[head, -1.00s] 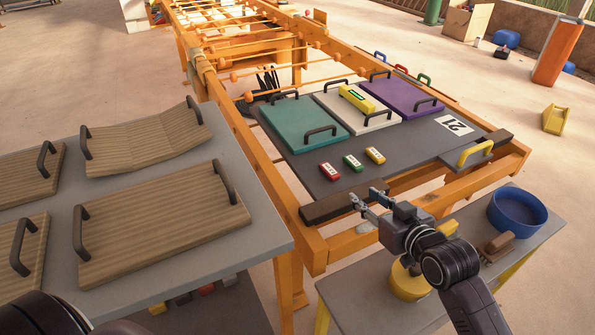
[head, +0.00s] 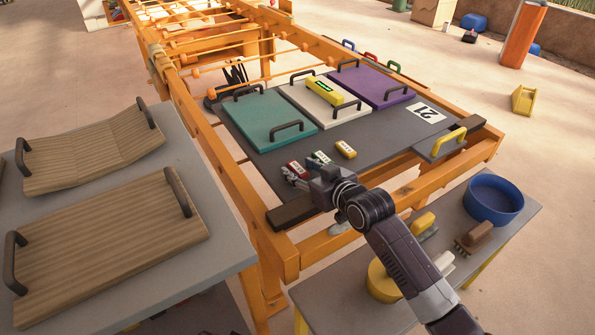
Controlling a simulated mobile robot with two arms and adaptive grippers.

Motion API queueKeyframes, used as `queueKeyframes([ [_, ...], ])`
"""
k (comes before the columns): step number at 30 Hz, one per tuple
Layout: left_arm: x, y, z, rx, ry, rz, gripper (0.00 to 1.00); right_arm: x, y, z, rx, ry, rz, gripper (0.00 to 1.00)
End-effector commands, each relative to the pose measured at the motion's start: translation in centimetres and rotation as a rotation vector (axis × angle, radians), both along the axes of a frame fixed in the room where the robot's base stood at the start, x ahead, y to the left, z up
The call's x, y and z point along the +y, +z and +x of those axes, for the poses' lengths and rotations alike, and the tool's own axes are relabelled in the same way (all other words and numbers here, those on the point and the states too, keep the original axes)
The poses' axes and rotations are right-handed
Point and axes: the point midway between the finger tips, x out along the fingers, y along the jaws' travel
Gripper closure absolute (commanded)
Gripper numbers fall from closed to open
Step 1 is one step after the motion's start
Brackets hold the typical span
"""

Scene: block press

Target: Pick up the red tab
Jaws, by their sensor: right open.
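The red tab (head: 296,166) lies on the dark grey board (head: 375,146), near its front left part. It is partly hidden by my right gripper (head: 293,176), whose open fingers are right at its near side. I cannot tell whether the fingers touch it. The green tab (head: 320,157) lies just right of the red tab, partly behind the gripper. The yellow tab (head: 346,149) lies further right, clear of the gripper. My left gripper is not in view.
Teal (head: 255,118), white (head: 310,107) and purple (head: 370,85) panels with black handles lie behind the tabs. A yellow block (head: 323,90) sits on the white one. A side table at the lower right holds a blue bowl (head: 494,202) and a brown brush (head: 475,236).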

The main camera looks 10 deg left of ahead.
Motion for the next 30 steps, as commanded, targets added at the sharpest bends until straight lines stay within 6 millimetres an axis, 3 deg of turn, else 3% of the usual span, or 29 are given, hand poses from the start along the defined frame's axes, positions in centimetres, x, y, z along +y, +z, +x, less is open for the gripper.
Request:
queueKeyframes([
  [5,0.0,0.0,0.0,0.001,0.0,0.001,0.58,0.0,0.0,0.0,0.0,0.0,0.0,0.57],
  [16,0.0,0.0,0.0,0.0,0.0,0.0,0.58,0.0,0.0,0.0,0.001,0.0,-0.001,0.98],
  [25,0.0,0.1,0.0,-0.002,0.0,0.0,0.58,0.0,0.2,0.0,0.001,0.0,-0.001,0.98],
  [30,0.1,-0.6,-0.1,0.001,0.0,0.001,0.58,0.0,1.7,0.0,-0.002,0.0,0.001,0.98],
])
